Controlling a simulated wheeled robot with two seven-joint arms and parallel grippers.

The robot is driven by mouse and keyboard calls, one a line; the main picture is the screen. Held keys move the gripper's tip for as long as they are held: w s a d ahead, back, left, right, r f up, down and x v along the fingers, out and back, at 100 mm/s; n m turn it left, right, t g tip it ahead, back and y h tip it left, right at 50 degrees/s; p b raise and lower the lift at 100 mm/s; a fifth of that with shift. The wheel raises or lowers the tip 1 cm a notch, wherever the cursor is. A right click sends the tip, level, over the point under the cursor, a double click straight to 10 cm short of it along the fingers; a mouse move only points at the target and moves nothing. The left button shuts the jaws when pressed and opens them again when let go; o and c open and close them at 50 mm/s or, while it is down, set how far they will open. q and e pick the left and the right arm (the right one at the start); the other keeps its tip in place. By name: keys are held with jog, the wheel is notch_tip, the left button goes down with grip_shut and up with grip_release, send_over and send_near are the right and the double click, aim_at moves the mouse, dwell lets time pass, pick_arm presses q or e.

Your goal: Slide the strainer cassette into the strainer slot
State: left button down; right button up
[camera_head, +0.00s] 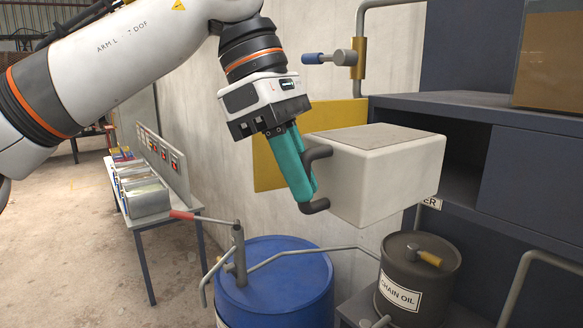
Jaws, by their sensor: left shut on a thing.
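The strainer cassette (395,178) is a white box with a brownish-grey top and a dark bar handle (318,208) on its left end. My left gripper (306,180) comes down from above with teal fingers and is shut on the handle. It holds the cassette in the air, roughly level, in front of the dark blue cabinet. The strainer slot seems to be the dark opening (466,150) in the cabinet, just right of and behind the cassette. The cassette's right end hides part of the opening, so I cannot tell whether it is inside. My right gripper is not in view.
Below stand a blue drum (275,285) with a hand pump and a dark chain oil can (420,262). A yellow plate (268,165) and a pipe with a blue-handled valve (335,57) are behind. A bench with metal bins (147,200) stands left.

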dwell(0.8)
pick_arm(q)
jog(key=shift+w+d, duration=0.1)
jog(key=shift+d, duration=0.05)
jog(key=shift+w+d+r+p, duration=0.1)
jog(key=shift+w+d+p, duration=0.35)
jog(key=shift+d+p, duration=0.2)
jog(key=shift+w+d, duration=0.15)
jog(key=shift+d, duration=0.05)
dwell(0.5)
